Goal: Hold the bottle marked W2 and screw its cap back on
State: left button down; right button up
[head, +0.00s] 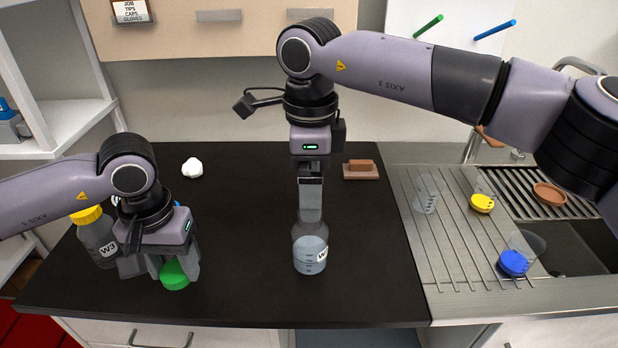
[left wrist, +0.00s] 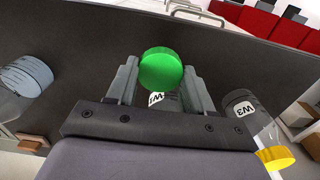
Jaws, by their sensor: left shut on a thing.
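My left gripper (head: 172,272) is shut on a green cap (head: 175,275). In the left wrist view the same cap (left wrist: 161,69) sits between the fingertips. A clear bottle (head: 310,254) with graduation marks and pale liquid stands upright mid-table; its label is partly turned away, and only a W reads surely. My right gripper (head: 311,217) points down at this bottle's neck and hides its top. I see its fingers edge-on, so I cannot tell whether they are shut. The bottle also shows at the left of the left wrist view (left wrist: 24,76).
Bottle W3 (head: 97,242) with a yellow cap stands left of my left gripper. Another labelled bottle (left wrist: 157,98) stands close behind the green cap, mostly hidden. A white lump (head: 192,167) and a brown block (head: 360,170) lie farther back. Beakers (head: 426,193) stand on the drainboard.

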aim_at(310, 235)
notch_tip(310, 235, down, 12)
jog(key=shift+r, duration=0.2)
dwell(0.4)
jog(key=c, duration=1.7)
pick_arm(q)
jog(key=shift+f, duration=0.1)
pick_arm(e)
jog(key=shift+s+f, duration=0.1)
